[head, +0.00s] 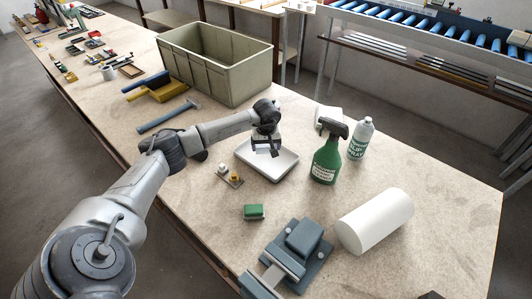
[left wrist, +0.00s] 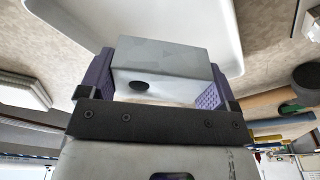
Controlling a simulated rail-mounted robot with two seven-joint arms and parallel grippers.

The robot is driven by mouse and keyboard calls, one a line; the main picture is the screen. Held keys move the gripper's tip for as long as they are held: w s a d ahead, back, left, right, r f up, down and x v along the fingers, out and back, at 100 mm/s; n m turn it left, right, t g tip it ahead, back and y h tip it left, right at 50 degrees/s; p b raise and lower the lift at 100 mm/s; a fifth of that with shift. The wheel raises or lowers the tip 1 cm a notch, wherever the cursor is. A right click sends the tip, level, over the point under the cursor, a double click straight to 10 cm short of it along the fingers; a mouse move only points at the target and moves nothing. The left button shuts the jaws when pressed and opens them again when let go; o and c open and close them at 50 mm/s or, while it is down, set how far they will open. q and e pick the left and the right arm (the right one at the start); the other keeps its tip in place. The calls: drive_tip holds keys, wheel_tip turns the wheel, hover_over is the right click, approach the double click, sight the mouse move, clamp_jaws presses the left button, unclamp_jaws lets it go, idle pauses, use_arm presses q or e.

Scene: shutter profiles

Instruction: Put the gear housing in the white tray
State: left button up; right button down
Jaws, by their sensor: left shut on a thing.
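The gear housing (left wrist: 160,72) is a grey block with a dark round hole, seen in the left wrist view between the purple finger pads. My left gripper (head: 266,148) is shut on it; in the head view it is over the white tray, and the housing is hard to make out there. The white tray (head: 285,172) is shallow and stands in the middle of the bench; it also shows behind the housing in the left wrist view (left wrist: 226,22). I cannot tell whether the housing touches the tray. My right gripper is not in view.
A large beige crate (head: 222,78) stands behind the tray. A green spray bottle (head: 326,160) and a second bottle (head: 359,140) stand to its right. A green block (head: 254,211), a small fitting (head: 230,176), a vise (head: 300,248) and a white roll (head: 375,221) are nearer.

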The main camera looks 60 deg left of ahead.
sight(266, 157)
use_arm(q)
drive_tip(key=shift+f, duration=2.05)
drive_tip(key=shift+f+b, duration=0.1)
drive_tip(key=shift+b, duration=0.25)
drive_tip(key=o, duration=1)
drive_tip(key=shift+r, duration=0.2)
drive_tip(key=r, duration=0.4)
drive_tip(key=r+p, duration=0.1)
drive_tip(key=r, duration=0.3)
drive_tip(key=d+r, duration=0.1)
drive_tip(key=r, duration=0.2)
drive_tip(key=shift+s+d+r, duration=0.1)
drive_tip(key=shift+s+r, duration=0.2)
drive_tip(key=shift+r, duration=0.1)
